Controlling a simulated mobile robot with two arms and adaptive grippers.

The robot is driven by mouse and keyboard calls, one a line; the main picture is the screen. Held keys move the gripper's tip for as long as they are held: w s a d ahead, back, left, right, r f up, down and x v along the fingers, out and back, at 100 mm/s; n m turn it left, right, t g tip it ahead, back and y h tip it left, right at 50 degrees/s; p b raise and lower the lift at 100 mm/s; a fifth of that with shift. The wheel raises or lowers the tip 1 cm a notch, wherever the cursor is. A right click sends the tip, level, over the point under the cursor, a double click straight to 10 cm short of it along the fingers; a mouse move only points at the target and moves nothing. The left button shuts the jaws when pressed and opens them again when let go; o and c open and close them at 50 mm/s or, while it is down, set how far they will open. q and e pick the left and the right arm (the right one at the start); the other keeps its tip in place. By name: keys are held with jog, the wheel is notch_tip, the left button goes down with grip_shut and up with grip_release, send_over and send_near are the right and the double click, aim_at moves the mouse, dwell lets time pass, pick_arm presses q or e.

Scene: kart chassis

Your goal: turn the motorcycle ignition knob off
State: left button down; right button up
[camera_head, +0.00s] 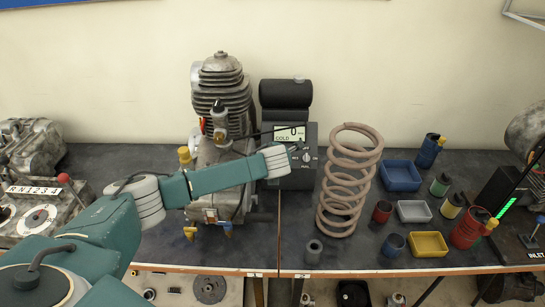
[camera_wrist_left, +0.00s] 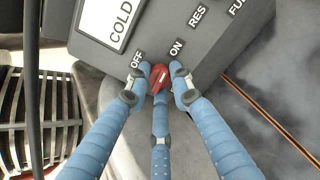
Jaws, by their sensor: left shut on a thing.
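The ignition knob (camera_wrist_left: 160,77) is small and red with a pale mark, on a dark grey control box (camera_head: 299,180). In the left wrist view it sits below the OFF label (camera_wrist_left: 137,58) and the ON label (camera_wrist_left: 177,48). My left gripper (camera_head: 299,151) reaches the box front from the left. In the wrist view its blue fingers (camera_wrist_left: 160,88) are closed around the knob, one on each side and one below. Which label the mark points to is hard to tell. My right gripper is not in view.
A metal engine (camera_head: 221,90) stands behind my left arm. A large coil spring (camera_head: 345,180) stands right of the box. Blue (camera_head: 401,175) and yellow (camera_head: 428,244) trays and several small canisters lie further right. The box display (camera_head: 290,134) reads COLD and 0.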

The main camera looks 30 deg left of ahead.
pick_arm(q)
jog(key=n+p, duration=0.2)
jog(key=n, duration=0.3)
jog(key=n+p, duration=0.3)
jog(key=n, duration=0.3)
jog(key=n+g+p, duration=0.1)
jog(key=n+p, duration=0.2)
jog(key=n, duration=0.3)
jog(key=shift+s+d+f, duration=0.15)
jog(key=shift+d+f, duration=0.05)
jog(key=shift+f, duration=0.05)
dwell(0.4)
jog(key=c, duration=1.8)
grip_release()
jog(key=shift+r, duration=0.15)
